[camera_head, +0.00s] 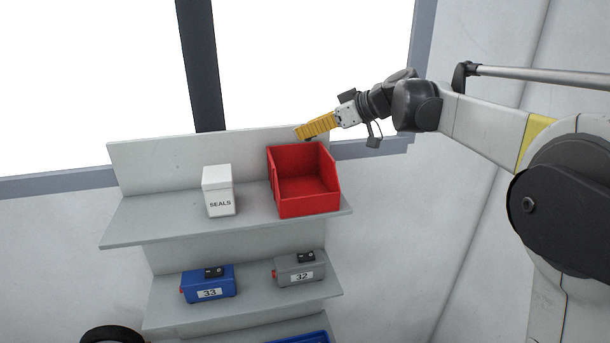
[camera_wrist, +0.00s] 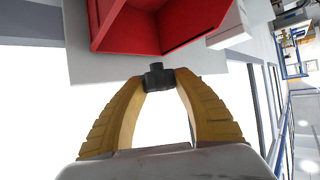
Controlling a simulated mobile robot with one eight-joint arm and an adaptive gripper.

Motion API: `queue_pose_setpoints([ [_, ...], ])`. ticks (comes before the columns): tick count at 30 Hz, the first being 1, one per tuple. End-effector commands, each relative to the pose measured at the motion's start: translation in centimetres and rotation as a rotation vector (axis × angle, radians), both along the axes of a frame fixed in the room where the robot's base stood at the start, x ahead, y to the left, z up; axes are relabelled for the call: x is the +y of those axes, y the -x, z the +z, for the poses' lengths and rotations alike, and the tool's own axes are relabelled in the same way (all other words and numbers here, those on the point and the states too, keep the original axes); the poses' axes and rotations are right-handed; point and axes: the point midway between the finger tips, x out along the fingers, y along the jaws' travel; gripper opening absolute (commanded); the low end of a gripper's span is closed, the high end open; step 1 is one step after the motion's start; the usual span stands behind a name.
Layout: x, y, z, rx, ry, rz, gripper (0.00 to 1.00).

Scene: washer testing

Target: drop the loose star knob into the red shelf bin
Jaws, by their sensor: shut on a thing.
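The red shelf bin (camera_head: 308,203) stands open-topped on the right part of the upper shelf. It also shows at the top of the wrist view (camera_wrist: 128,30). My yellow-fingered gripper (camera_head: 303,133) is above the back right part of the bin in the head view. In the wrist view its fingers (camera_wrist: 160,80) are shut on the small dark star knob (camera_wrist: 157,76) at their tips. There the knob shows just beside the bin's edge, over the pale shelf. The knob is hardly visible in the head view.
A white box marked SEALS (camera_head: 218,192) stands left of the bin on the upper shelf (camera_head: 150,222). A blue unit marked 33 (camera_head: 208,282) and a grey unit marked 32 (camera_head: 300,270) sit on the shelf below. A pale back panel (camera_head: 180,161) rises behind the upper shelf.

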Motion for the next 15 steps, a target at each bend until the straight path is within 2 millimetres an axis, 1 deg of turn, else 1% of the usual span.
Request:
queue_pose_setpoints([
  [5, 0.0, 0.0, -1.5, 0.000, 0.000, 0.000, 0.06],
  [12, 0.0, 0.0, -4.6, 0.000, 0.000, -0.001, 0.06],
  [15, 0.0, 0.0, -5.5, 0.000, 0.000, -0.001, 0.06],
])
